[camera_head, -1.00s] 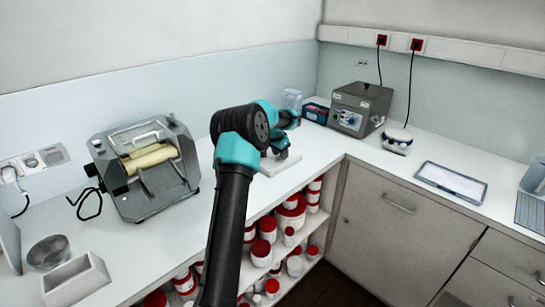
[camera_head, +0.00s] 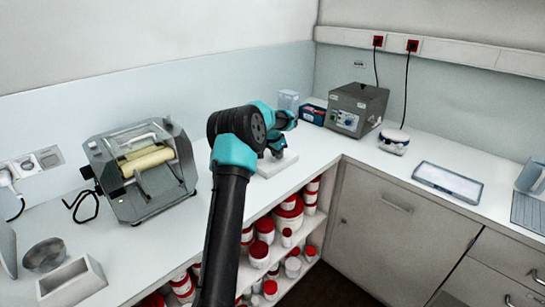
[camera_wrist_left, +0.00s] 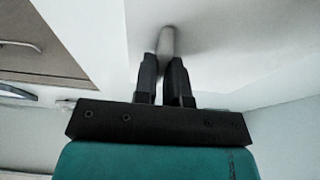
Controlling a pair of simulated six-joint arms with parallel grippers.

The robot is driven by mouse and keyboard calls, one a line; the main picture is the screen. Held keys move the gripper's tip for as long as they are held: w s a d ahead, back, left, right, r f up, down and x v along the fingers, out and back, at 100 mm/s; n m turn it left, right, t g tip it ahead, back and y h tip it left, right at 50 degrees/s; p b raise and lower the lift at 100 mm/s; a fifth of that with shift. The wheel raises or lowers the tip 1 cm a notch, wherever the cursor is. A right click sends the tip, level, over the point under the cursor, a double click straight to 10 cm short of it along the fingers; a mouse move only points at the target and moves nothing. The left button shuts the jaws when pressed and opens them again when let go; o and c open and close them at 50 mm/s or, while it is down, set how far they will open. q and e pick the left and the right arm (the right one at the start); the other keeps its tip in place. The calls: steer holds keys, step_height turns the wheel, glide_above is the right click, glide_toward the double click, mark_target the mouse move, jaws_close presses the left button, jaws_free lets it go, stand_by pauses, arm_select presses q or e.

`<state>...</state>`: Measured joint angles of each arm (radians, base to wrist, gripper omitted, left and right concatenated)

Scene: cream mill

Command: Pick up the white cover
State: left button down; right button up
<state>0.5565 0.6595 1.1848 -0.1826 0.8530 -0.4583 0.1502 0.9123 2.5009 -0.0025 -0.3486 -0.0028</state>
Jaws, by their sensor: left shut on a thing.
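The white cover (camera_head: 284,164) is a flat pale slab on the counter near its front edge, partly hidden behind my left arm in the head view. My left gripper (camera_head: 275,151) is at the cover, mostly hidden by its own wrist. In the left wrist view, the two dark fingers of the gripper (camera_wrist_left: 164,78) are close together on a pale upright handle (camera_wrist_left: 167,42). I cannot tell whether the cover is clear of the counter. My right gripper is not in view.
A grey roller mill (camera_head: 142,170) stands at left, with a metal bowl (camera_head: 44,256) and an open white box (camera_head: 72,284) in front. A grey control unit (camera_head: 357,109), a dark box (camera_head: 313,112) and a clear container (camera_head: 288,99) stand behind. A tray (camera_head: 447,182) lies right.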

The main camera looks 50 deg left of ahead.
arm_select(q)
steer(key=shift+r, duration=0.1)
step_height(320, 180, up, 10)
stand_by(0.4)
stand_by(0.4)
steer(key=s+d+r+m, duration=0.2)
steer(key=s+d+r, duration=0.1)
steer(key=r, duration=0.4)
steer(key=s+d+r+m+h, duration=0.1)
steer(key=s+d+r+m, duration=0.1)
steer(key=r, duration=0.5)
steer(key=s+d+r+m, duration=0.2)
steer(key=s+d+r, duration=0.2)
steer(key=d+r, duration=0.2)
steer(key=shift+d+r+m+h, duration=0.3)
steer(key=shift+d+r+h, duration=0.1)
steer(key=shift+r, duration=0.5)
